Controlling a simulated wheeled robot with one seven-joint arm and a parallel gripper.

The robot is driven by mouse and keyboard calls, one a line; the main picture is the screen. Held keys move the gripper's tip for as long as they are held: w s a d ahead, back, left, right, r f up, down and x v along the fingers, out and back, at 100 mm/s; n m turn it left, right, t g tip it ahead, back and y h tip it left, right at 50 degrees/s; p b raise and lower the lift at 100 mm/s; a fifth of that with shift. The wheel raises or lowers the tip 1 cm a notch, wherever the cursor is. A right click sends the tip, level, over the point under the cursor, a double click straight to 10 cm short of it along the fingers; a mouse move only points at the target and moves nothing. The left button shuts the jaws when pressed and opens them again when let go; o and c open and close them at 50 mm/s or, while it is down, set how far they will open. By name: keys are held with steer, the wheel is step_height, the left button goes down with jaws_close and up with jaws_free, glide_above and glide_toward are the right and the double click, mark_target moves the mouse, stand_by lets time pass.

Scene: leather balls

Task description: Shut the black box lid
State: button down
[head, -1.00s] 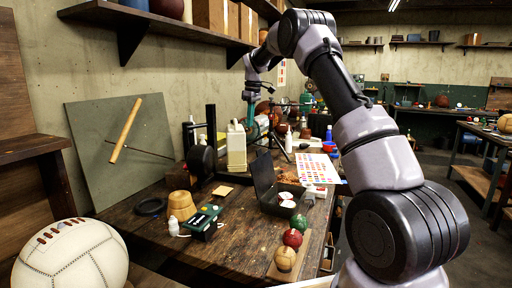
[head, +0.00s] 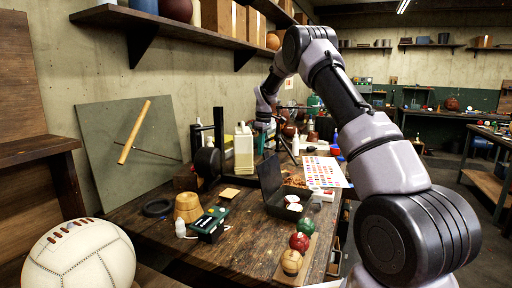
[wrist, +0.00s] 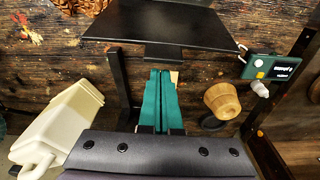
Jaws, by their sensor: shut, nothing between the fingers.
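The black box (head: 281,206) sits open on the wooden workbench, with small white-topped items inside. Its lid (head: 269,174) stands up, tilted back, on the side nearer the wall. A dark panel that looks like this lid (wrist: 165,22) spans the top middle of the wrist view, with a small tab on its near edge. My gripper (wrist: 163,72) has teal fingers, shut and empty, pointing toward that edge. Whether they touch it, I cannot tell. In the head view the fingers are mostly hidden among bench items behind the lid.
A cream jug (head: 243,148) and a black upright stand (head: 219,135) are close by.

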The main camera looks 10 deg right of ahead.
steer(key=shift+s+d+r, duration=0.1)
steer(key=shift+s+d, duration=0.15)
steer(key=shift+d, duration=0.05)
steer(key=shift+d, duration=0.15)
